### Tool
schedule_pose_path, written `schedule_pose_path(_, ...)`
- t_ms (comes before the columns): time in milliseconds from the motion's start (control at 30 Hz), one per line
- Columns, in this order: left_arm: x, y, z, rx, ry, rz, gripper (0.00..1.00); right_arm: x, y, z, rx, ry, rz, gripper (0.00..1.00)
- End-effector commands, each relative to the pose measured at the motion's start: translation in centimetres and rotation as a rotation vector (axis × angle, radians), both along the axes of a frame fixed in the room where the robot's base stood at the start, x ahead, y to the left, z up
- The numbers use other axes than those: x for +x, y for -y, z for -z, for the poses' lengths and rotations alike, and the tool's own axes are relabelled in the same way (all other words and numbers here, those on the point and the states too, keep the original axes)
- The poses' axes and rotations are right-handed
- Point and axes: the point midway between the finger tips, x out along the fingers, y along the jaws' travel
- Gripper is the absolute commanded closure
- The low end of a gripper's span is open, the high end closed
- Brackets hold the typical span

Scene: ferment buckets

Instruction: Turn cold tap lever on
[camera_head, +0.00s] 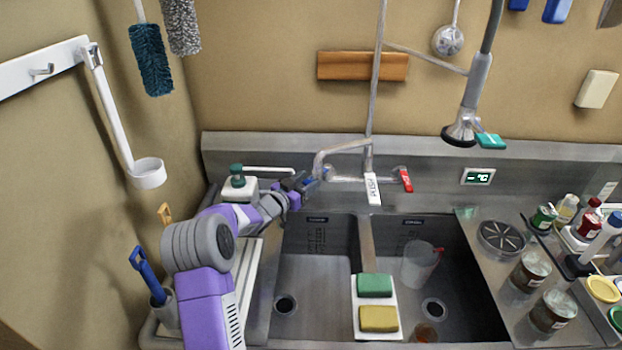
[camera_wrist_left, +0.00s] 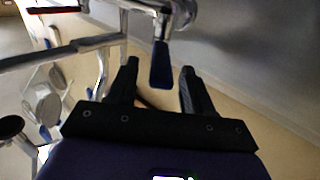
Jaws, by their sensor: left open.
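The cold tap lever is blue (camera_wrist_left: 161,66) and hangs from a chrome valve in the left wrist view. My left gripper is open. In the left wrist view its two fingers (camera_wrist_left: 158,90) stand on either side of the lever's lower end, with visible gaps. Whether they touch it cannot be told. My right gripper is not in view.
The red lever (camera_head: 405,179) is at the tap's right end, with a white tag (camera_head: 373,188) beside it. A soap dispenser (camera_head: 237,178) stands left of my gripper. Sponges (camera_head: 375,286) sit on the sink divider, and a clear jug (camera_head: 419,264) is in the right basin.

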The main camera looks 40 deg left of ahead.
Motion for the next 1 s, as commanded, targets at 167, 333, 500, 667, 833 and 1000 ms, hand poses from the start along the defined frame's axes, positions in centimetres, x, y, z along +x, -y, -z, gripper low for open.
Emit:
schedule_pose_path(167, -3.2, -0.4, -0.1, 0.0, -0.001, -0.004, 0.49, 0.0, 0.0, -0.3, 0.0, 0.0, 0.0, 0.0)
schedule_pose_path(333, -4.9, -0.4, -0.1, 0.001, 0.002, -0.002, 0.49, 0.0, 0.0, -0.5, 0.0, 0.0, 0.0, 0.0)
schedule_pose_path(500, -5.4, -0.4, 0.0, 0.001, 0.001, -0.001, 0.49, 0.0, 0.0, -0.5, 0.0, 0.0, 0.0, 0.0)
schedule_pose_path(667, -5.4, -0.4, 0.0, 0.001, 0.001, -0.001, 0.5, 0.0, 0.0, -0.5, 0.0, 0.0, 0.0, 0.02)
schedule_pose_path(833, -5.1, 0.1, 0.2, -0.084, -0.007, -0.005, 0.62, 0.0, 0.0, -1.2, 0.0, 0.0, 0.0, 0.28)
schedule_pose_path(1000, -4.2, 2.3, 1.4, -0.445, -0.033, -0.039, 0.62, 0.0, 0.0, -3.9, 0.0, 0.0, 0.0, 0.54)
